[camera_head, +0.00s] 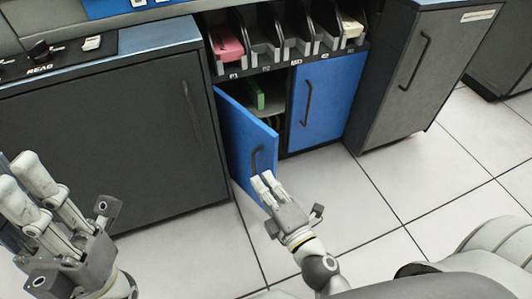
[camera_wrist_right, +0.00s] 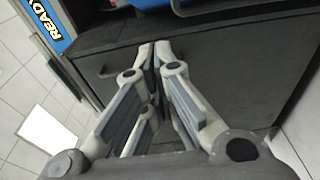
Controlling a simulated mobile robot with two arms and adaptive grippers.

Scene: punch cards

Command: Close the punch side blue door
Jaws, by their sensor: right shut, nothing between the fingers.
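The left blue door (camera_head: 247,135) stands partly open. Its left edge is by the dark grey cabinet and its free edge swings out toward me. Its dark handle (camera_head: 257,158) is near the free edge. The right blue door (camera_head: 325,103) beside it is shut. My right gripper (camera_head: 262,180) is shut and empty, its fingertips just below the open door's handle in the picture; I cannot tell if they touch the door. In the wrist view its fingers (camera_wrist_right: 154,50) meet in front of dark grey panels. My left gripper (camera_head: 20,175) is at the lower left, apparently empty.
Card trays (camera_head: 285,35) sit above the doors, one with pink cards (camera_head: 226,42). Green items (camera_head: 254,92) show inside the open compartment. A dark grey cabinet (camera_head: 110,145) stands left and a grey cabinet (camera_head: 415,70) right. Tiled floor (camera_head: 375,195) in front is clear.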

